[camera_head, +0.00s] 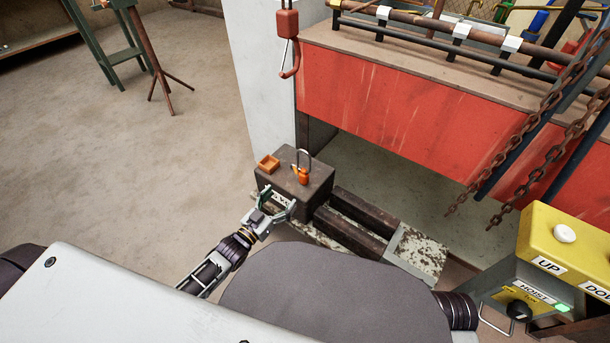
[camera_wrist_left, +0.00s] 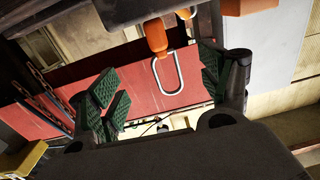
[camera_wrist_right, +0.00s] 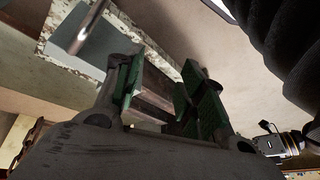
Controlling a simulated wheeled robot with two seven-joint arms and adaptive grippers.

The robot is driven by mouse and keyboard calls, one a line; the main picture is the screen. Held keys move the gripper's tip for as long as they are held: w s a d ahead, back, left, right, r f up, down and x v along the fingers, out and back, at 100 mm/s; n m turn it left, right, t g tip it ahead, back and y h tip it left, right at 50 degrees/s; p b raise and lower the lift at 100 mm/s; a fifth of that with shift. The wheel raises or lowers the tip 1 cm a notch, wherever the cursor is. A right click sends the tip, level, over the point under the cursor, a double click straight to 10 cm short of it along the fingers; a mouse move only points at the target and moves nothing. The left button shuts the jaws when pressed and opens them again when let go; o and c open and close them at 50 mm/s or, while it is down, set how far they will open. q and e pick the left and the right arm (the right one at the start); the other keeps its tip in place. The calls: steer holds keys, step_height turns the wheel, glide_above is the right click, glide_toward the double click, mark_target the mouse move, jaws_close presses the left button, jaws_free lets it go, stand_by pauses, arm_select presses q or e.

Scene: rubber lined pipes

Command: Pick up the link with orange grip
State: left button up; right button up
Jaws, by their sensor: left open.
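The link with orange grip (camera_head: 302,172) stands on top of a dark block (camera_head: 318,183), its metal loop upward. In the left wrist view its orange grip (camera_wrist_left: 155,36) and pale loop (camera_wrist_left: 169,73) show between the fingers, farther out than the fingertips. My left gripper (camera_head: 274,199) is open and empty at the block's near left side, short of the link. My right gripper (camera_wrist_right: 160,88) shows only in the right wrist view, its green-padded fingers apart with nothing between them.
A red hook (camera_head: 289,58) hangs above. A yellow hoist control box (camera_head: 570,250) stands at right, near hanging chains (camera_head: 535,170). A red bench (camera_head: 420,120) stands behind.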

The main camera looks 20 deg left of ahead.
arm_select(q)
steer(key=shift+w, duration=0.1)
steer(key=b, duration=0.2)
glide_toward(301, 176)
steer(key=shift+x, duration=1.5)
steer(key=shift+w+d, duration=0.3)
steer(key=shift+w, duration=0.35)
steer(key=shift+w+d, duration=0.1)
steer(key=shift+w, duration=0.25)
steer(key=shift+w+d+b, duration=0.15)
steer(key=shift+w+b, duration=0.15)
steer(key=shift+w, duration=0.2)
arm_select(e)
steer(key=shift+t+y, duration=0.4)
steer(key=shift+t, duration=0.1)
steer(key=f, duration=0.2)
steer(key=a+f, duration=0.1)
steer(key=f, duration=0.2)
steer(key=shift+w+a+f, duration=0.3)
steer(key=shift+f, duration=0.05)
